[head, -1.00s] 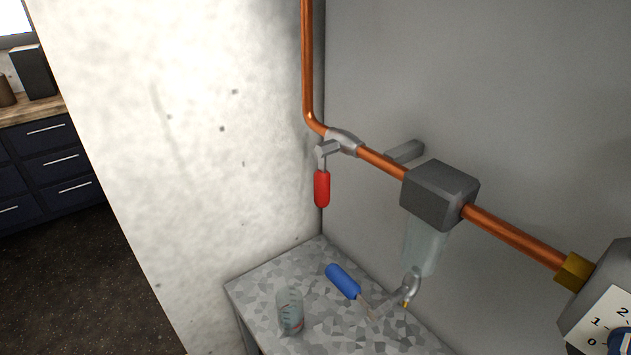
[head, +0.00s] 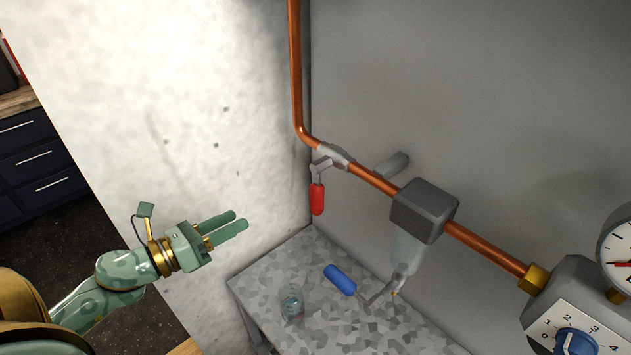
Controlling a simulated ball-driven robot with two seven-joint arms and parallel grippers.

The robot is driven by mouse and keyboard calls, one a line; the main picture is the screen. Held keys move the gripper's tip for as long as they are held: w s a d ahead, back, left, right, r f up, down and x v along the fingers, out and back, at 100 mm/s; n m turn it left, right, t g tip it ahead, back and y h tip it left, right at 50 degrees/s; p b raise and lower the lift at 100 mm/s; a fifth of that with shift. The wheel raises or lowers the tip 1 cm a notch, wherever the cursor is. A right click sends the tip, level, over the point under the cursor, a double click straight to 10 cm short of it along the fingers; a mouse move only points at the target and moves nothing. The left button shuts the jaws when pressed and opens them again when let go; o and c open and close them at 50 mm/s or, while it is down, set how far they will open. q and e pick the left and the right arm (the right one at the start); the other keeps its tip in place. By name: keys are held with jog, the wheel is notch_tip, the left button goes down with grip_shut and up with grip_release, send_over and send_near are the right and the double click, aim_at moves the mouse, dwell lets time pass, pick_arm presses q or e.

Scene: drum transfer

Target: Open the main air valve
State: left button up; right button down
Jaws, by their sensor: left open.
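The main air valve (head: 334,156) is a grey fitting on the copper pipe near the wall corner. Its red-gripped lever (head: 317,198) hangs straight down from it. My left gripper (head: 240,221) comes in from the left, in front of the pale wall. Its two green fingers point right toward the red lever, slightly lower, and are apart from it. The gripper is open, with nothing between the fingers. My right gripper is not in view.
A grey filter block (head: 424,210) with a clear bowl sits along the pipe. A regulator with a blue knob (head: 575,343) is at lower right.

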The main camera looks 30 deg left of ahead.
aim_at(310, 196)
pick_arm(q)
jog(key=w+d+m+p, duration=0.1)
jog(key=w+d+m, duration=0.1)
jog(key=w+d, duration=0.1)
jog(key=w+d+r+m+h+p, duration=0.1)
jog(key=w+d+m, duration=0.1)
jog(key=w+d, duration=0.2)
jog(key=w+d+r+m+g+h+p, duration=0.1)
jog(key=w+d+m, duration=0.1)
jog(key=w+d, duration=0.2)
jog(key=shift+w+p, duration=0.3)
jog(key=shift+w, duration=0.3)
jog(key=shift+w+d+f, duration=0.15)
jog(key=shift+w+d, duration=0.25)
jog(key=shift+w, duration=0.15)
grip_shut()
